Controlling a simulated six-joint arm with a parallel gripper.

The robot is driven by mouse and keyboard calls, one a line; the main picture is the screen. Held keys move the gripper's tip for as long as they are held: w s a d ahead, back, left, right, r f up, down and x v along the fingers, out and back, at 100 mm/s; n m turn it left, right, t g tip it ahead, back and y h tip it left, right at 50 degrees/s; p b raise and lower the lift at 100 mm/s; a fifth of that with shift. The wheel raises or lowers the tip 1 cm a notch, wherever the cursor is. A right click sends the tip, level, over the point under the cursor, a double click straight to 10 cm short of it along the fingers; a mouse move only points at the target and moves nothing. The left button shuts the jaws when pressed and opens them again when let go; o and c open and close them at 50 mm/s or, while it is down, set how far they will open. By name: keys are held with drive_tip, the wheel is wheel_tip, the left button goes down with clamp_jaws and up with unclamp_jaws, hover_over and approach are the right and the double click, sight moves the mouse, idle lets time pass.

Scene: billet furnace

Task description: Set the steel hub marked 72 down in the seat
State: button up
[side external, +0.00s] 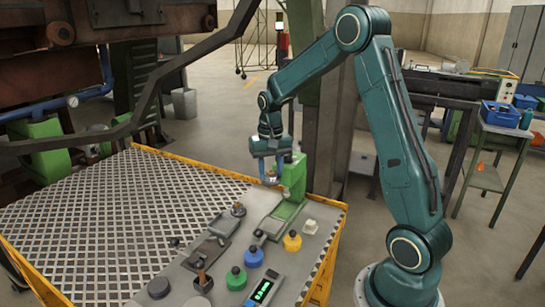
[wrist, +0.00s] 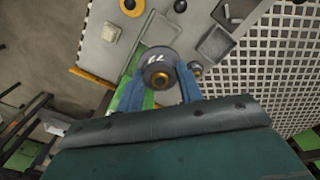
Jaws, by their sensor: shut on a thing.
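The steel hub marked 72 (wrist: 159,66) is a dark grey disc with a brass-coloured centre. It sits between the blue fingers of my gripper (wrist: 167,92) in the wrist view, and the fingers are shut on it. In the side view my gripper (side external: 268,180) hangs above the grey strip of the table, close beside a green upright fixture (side external: 293,178). The fixture has a flat green base (side external: 287,215) with a pale top. The hub is small and partly hidden by the fingers there. I cannot make out the seat itself in either view.
Shallow grey trays (side external: 225,223) lie left of the fixture. Yellow (side external: 292,241), blue (side external: 254,257) and green (side external: 236,279) knobbed pieces, a white block (side external: 310,226) and a digital meter (side external: 263,290) stand nearby. A perforated plate (side external: 110,225) covers the table's left part.

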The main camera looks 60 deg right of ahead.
sight(271, 182)
wheel_tip(271, 182, down, 12)
drive_tip(key=shift+r, duration=0.15)
idle(0.3)
drive_tip(key=shift+f, duration=2.15)
drive_tip(key=o, duration=1.3)
drive_tip(key=shift+f, duration=0.1)
drive_tip(key=shift+c, duration=0.2)
wheel_tip(271, 182, up, 12)
drive_tip(key=shift+r, duration=0.1)
